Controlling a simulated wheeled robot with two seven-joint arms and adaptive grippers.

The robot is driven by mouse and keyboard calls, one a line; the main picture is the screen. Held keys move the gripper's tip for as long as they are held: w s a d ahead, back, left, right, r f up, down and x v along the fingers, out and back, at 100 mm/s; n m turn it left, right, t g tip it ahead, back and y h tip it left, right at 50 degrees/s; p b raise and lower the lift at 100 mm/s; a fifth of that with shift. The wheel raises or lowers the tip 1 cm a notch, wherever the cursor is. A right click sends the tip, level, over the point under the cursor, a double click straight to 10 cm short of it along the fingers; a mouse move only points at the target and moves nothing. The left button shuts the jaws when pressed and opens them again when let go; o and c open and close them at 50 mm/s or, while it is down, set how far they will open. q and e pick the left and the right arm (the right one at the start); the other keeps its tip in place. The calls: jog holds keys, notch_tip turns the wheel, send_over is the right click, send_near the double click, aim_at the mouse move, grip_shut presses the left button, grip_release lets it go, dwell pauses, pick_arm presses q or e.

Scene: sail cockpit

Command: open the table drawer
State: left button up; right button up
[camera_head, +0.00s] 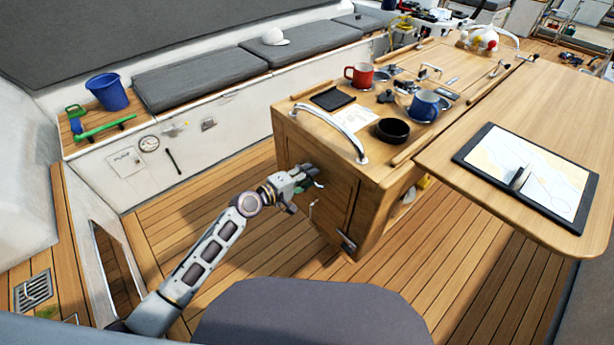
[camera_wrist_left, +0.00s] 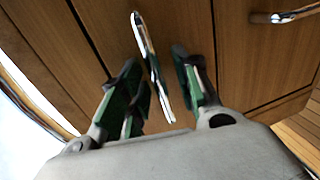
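The wooden table (camera_head: 387,172) stands right of centre in the head view. My left gripper (camera_head: 308,177) is at its near end face and hides part of that face. In the left wrist view, a silver bar handle (camera_wrist_left: 150,58) on a wooden front panel (camera_wrist_left: 182,22) lies between the two dark green-and-black fingers of my left gripper (camera_wrist_left: 160,88). The fingers are spread, with visible gaps to the handle on both sides. The panel looks flush with the face around it, with narrow dark seams. My right gripper is in neither view.
A second silver handle (camera_wrist_left: 285,16) is at the upper right of the wrist view. On the table are a red mug (camera_head: 359,75), a blue mug (camera_head: 424,106), a black bowl (camera_head: 392,130) and a curved rail (camera_head: 345,132). A grey seat (camera_head: 312,312) is in front. The wooden floor left of the table is clear.

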pick_arm(q)
grip_shut()
jog(key=shift+s+a+f, duration=0.1)
dwell(0.4)
